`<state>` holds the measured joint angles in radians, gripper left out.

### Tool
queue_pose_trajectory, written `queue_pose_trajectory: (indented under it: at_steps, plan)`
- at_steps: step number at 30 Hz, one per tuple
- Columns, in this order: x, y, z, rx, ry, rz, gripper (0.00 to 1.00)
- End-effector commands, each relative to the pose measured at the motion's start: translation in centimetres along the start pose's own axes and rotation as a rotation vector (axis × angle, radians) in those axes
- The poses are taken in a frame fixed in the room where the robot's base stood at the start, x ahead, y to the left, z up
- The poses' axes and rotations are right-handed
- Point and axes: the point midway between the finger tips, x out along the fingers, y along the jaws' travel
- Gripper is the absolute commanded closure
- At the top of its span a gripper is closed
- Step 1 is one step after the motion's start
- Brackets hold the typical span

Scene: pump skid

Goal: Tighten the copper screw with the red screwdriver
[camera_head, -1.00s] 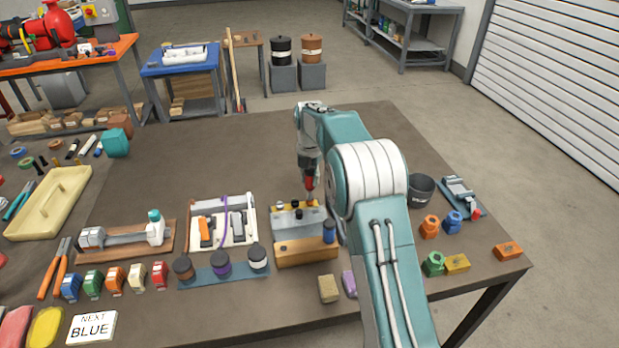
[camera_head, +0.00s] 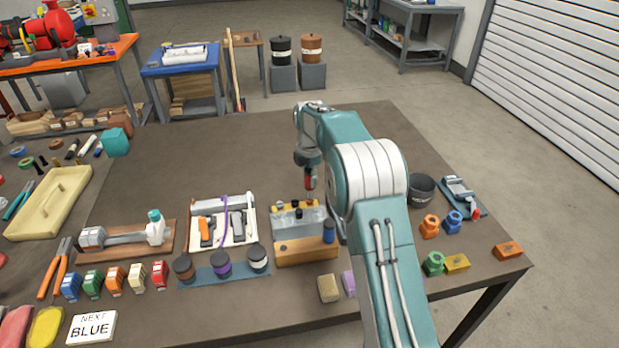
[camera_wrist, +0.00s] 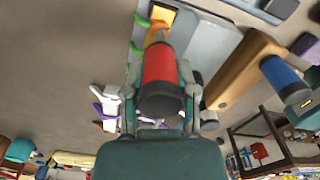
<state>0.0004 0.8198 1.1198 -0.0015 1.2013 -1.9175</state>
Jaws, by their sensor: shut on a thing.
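My gripper (camera_head: 309,173) is shut on the red screwdriver (camera_head: 309,184) and holds it upright, tip down, above the back of the grey block (camera_head: 312,219). In the wrist view the screwdriver's red handle with its dark end cap (camera_wrist: 159,72) sits between the two fingers of my gripper (camera_wrist: 158,84). An orange, copper-coloured piece (camera_wrist: 156,36) shows just beyond the handle, over a yellow patch on the block. I cannot tell if it is the copper screw, or whether the tip touches anything; the handle hides it.
A wooden block with a blue cylinder (camera_head: 329,232) stands in front of the grey block. A dark bucket (camera_head: 421,189) stands right of my arm. The table behind the block is clear.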

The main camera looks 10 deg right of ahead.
Motion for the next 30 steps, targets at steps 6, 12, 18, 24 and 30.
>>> queue_pose_trajectory:
  at_steps: [6, 12, 18, 24, 30]
  plan:
    - [0.01, -0.01, -0.01, 0.025, 0.000, -0.001, 1.00]
    - [0.01, 0.01, -0.03, 0.237, 0.000, -0.001, 1.00]
    - [0.02, 0.02, -0.03, 0.348, 0.001, -0.001, 1.00]
    - [0.02, 0.02, -0.03, 0.348, 0.001, -0.001, 1.00]
    - [0.02, 0.04, -0.04, 0.508, 0.001, -0.001, 1.00]
